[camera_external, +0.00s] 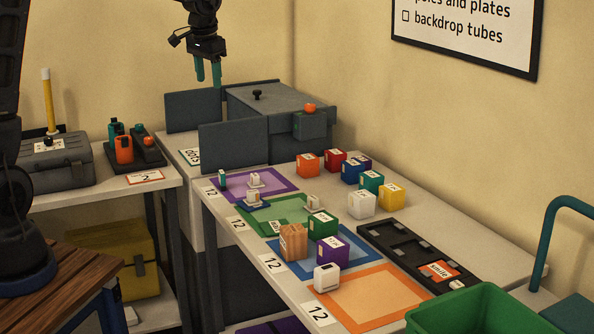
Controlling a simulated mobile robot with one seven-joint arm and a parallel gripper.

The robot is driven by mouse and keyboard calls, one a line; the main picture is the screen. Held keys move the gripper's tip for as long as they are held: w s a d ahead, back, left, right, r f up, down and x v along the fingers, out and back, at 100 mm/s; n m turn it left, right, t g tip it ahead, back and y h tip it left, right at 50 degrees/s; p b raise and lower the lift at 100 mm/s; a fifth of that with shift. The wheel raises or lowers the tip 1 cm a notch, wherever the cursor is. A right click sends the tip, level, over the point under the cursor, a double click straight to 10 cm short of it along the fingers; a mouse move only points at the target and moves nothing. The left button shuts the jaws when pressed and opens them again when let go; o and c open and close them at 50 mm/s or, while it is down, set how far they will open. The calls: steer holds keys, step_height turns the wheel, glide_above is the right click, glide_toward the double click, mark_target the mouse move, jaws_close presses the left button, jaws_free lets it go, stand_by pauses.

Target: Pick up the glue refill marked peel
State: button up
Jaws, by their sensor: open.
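My gripper (208,73) hangs high at the top, above the dark grey panels behind the tables. Its two teal fingers point down, apart, with nothing between them. I cannot make out the word "peel" on anything, so I cannot tell which thing is the glue refill marked peel. An orange card or block (438,271) reading "smile" lies in a black slotted tray (386,231) on the right of the long table. An orange bottle (124,150) and small teal pieces (115,129) stand in a dark holder on the left table.
Colored mats, including purple (283,186) and orange (408,297), cover the long table. A grey case (70,181) is at left; a green bin (470,316) is at front right.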

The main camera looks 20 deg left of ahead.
steer(key=w+d+f+m+g, duration=0.1)
steer(key=w+d+f, duration=0.2)
steer(key=d+f, duration=0.35)
steer(key=w+d+f+m, duration=0.1)
steer(key=w+d+f, duration=0.2)
steer(key=d+f, duration=0.35)
steer(key=g, duration=0.1)
glide_above(314, 197)
step_height(314, 197, down, 10)
steer(key=shift+s+f+m, duration=0.15)
steer(key=shift+f+m, duration=0.35)
steer(key=shift+f, duration=0.2)
step_height(314, 197, down, 10)
steer(key=shift+f, duration=0.1)
steer(key=c, duration=0.8)
steer(key=shift+r, duration=0.25)
